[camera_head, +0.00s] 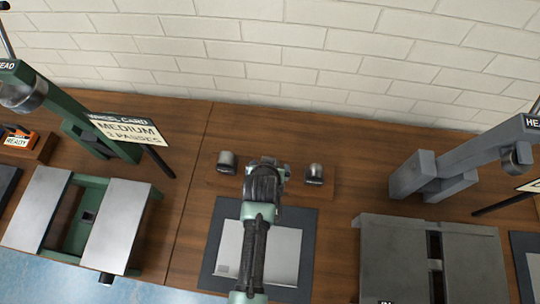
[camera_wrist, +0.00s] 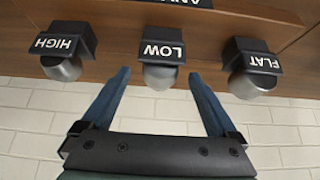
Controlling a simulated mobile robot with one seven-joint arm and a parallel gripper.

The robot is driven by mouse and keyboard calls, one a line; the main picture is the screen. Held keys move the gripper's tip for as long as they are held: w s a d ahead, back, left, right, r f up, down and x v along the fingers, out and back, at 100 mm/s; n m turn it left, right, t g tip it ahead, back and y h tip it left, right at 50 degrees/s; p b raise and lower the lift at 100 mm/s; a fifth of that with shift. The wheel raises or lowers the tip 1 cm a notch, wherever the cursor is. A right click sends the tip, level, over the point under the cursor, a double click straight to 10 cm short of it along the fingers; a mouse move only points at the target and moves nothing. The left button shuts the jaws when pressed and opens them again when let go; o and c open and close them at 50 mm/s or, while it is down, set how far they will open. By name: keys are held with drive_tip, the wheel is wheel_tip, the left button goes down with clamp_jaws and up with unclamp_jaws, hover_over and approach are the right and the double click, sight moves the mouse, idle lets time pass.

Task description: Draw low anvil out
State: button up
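The low anvil (camera_wrist: 161,54) is a dark block marked LOW with a rounded metal end, seated in a wooden rack (camera_wrist: 110,32). In the wrist view it sits between my two fingers, with a small gap on each side. My gripper (camera_wrist: 159,74) is open and holds nothing. The high anvil (camera_wrist: 65,58) is to its left and the flat anvil (camera_wrist: 248,68) to its right, both outside the fingers. In the head view my gripper (camera_head: 268,168) is over the middle of the rack (camera_head: 325,186) and hides the low anvil.
A dark mat with a pale sheet (camera_head: 285,255) lies under my arm. A green machine (camera_head: 85,225) with a wheel card (camera_head: 125,130) stands left. A grey machine (camera_head: 430,260) stands right. A brick wall (camera_head: 280,60) closes the back.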

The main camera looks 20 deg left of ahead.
drive_tip(key=shift+s+f, duration=0.1)
drive_tip(key=shift+f, duration=0.1)
drive_tip(key=v, duration=1.3)
drive_tip(key=shift+r, duration=0.2)
drive_tip(key=shift+w, duration=0.2)
